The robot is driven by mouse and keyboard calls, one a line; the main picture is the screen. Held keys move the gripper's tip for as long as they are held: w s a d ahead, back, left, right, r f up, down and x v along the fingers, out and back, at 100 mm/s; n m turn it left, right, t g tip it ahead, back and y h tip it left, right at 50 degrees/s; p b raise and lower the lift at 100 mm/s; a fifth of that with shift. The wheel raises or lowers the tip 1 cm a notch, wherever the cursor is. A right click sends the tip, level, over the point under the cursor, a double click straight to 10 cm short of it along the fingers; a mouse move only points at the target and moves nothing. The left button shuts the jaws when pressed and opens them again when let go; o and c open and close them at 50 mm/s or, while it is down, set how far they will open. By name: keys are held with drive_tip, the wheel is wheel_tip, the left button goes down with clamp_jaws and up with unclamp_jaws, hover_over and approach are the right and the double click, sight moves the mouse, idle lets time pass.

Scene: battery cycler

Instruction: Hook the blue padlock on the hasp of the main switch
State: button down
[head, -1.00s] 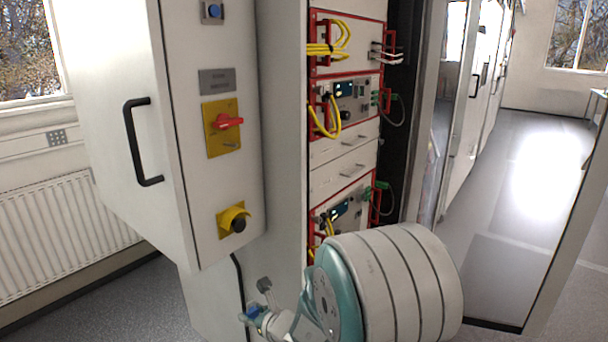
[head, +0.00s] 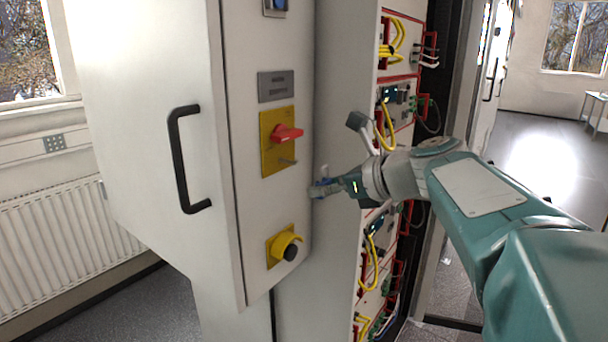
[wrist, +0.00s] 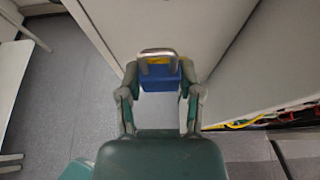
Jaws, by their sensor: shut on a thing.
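My gripper (wrist: 158,90) is shut on the blue padlock (wrist: 160,78), one finger on each side of its body. The padlock's metal shackle (wrist: 158,52) points away from the gripper in the wrist view. In the head view my gripper (head: 328,188) is to the right of and a little below the main switch, apart from it, and the padlock is small and mostly hidden there. The main switch has a red handle (head: 287,134) on a yellow plate (head: 269,158). The small grey hasp (head: 288,161) sticks out below the handle.
A yellow-collared black button (head: 287,250) sits below the switch on the same panel. A black door handle (head: 180,160) is to the left. The open rack with yellow cables (head: 372,255) is behind and right of my gripper. Air in front of the switch is clear.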

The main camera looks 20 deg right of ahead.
drive_tip(key=shift+s+a+r, duration=0.3)
drive_tip(key=shift+r, duration=0.2)
drive_tip(key=d, duration=0.3)
approach(279, 178)
drive_tip(key=a+f, duration=0.1)
drive_tip(key=a, duration=0.1)
drive_tip(key=shift+w+a+f, duration=0.15)
drive_tip(key=shift+w+a, duration=0.15)
drive_tip(key=shift+w, duration=0.5)
drive_tip(key=shift+w+a+f, duration=0.15)
drive_tip(key=shift+w+a, duration=0.15)
drive_tip(key=shift+w, duration=1.15)
drive_tip(key=shift+w+a+f, duration=0.1)
drive_tip(key=shift+w+a, duration=0.35)
drive_tip(key=shift+w, duration=0.05)
drive_tip(key=shift+f, duration=0.5)
